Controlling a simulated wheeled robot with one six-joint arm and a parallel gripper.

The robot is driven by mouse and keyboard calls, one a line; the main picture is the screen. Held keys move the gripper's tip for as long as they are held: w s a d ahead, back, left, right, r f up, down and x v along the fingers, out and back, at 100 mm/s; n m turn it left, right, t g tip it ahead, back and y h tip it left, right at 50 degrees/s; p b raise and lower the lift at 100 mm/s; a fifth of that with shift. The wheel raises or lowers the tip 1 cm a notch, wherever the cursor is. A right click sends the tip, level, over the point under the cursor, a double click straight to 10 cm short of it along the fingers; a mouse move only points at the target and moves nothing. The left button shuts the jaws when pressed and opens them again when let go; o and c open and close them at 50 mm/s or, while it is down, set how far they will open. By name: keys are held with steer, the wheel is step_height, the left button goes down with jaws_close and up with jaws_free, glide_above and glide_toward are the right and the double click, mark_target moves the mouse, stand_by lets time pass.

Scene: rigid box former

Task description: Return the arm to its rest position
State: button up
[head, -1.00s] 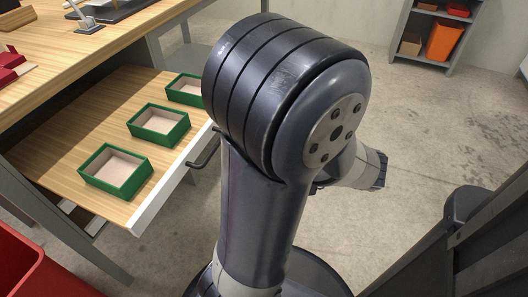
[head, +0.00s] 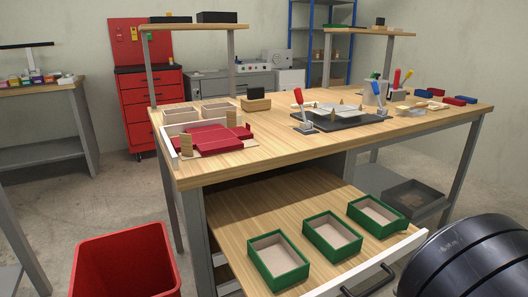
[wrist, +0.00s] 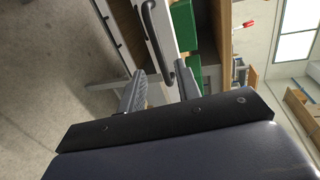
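My arm shows in the head view only as a dark rounded joint (head: 478,262) at the bottom right corner. My gripper (wrist: 160,72) shows in the wrist view with its two grey fingers apart and nothing between them. Beyond the fingers are the open drawer's front and its dark handle (wrist: 150,22); I cannot tell the exact distance. In the head view the drawer (head: 235,208) is pulled out and holds three green boxes (head: 278,262), (head: 332,236), (head: 376,215) in a row, open at the top with pale insides.
The workbench (head: 270,157) above the drawer carries a red box form (head: 212,137), a dark fixture plate (head: 335,122), and tools. A red bin (head: 125,262) stands on the floor at the lower left. A grey crate (head: 413,197) sits on the lower shelf at right.

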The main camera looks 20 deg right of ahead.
mark_target(379, 288)
steer(key=shift+b+x, duration=0.6)
steer(key=shift+x, duration=2.15)
steer(key=shift+s+r, duration=0.1)
